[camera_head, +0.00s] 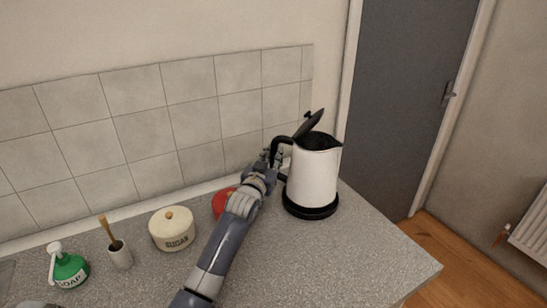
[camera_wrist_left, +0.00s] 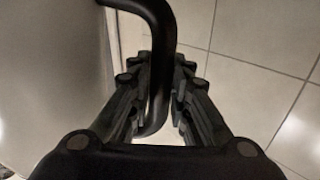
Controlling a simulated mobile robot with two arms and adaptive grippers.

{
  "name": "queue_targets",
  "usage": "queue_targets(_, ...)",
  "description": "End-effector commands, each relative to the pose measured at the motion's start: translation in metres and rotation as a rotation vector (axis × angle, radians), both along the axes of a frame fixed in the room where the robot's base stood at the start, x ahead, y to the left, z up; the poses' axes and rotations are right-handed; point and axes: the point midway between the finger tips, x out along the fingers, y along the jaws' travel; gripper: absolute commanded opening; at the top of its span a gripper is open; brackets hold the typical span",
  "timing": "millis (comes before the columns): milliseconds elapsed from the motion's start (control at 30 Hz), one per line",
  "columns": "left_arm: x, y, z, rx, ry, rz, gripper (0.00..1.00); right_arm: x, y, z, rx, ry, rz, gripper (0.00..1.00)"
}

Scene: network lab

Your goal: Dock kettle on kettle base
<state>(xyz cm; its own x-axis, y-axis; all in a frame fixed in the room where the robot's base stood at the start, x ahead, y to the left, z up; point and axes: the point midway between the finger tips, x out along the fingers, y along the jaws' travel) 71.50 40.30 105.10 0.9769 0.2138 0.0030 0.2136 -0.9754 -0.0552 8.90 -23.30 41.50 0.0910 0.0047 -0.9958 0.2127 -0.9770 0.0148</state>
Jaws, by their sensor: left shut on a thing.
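A white kettle (camera_head: 313,172) with a black handle and an open black lid (camera_head: 310,121) stands upright near the right end of the counter. A black round base (camera_head: 310,206) shows under it; I cannot tell whether the kettle is fully seated. My left gripper (camera_head: 271,158) reaches the handle from the left. In the left wrist view the gripper (camera_wrist_left: 160,98) is shut on the kettle handle (camera_wrist_left: 161,50), which runs down between the fingers. The kettle's white wall (camera_wrist_left: 55,70) is at the left there. My right gripper is not in view.
A red object (camera_head: 222,202) is partly hidden behind my left arm. A sugar pot (camera_head: 172,232), a cup with a brush (camera_head: 120,256) and a green soap bottle (camera_head: 69,270) stand to the left. The counter (camera_head: 350,255) is clear in front of the kettle, up to its right edge.

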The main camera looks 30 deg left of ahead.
Motion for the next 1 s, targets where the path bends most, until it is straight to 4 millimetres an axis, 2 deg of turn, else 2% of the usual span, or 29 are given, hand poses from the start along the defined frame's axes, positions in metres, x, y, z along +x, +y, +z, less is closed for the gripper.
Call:
queue_targets(33, 0.0004, -0.0002, 0.0071, -0.004, -0.015, -0.001, 0.00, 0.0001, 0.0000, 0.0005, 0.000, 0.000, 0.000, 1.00)
queue_targets(200, 0.0003, -0.0003, 0.0077, -0.004, -0.015, -0.001, 0.00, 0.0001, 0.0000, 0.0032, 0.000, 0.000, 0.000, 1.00)
queue_targets(1000, 0.0003, -0.0004, 0.0016, -0.004, -0.015, -0.001, 0.00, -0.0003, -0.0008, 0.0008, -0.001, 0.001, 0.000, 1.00)
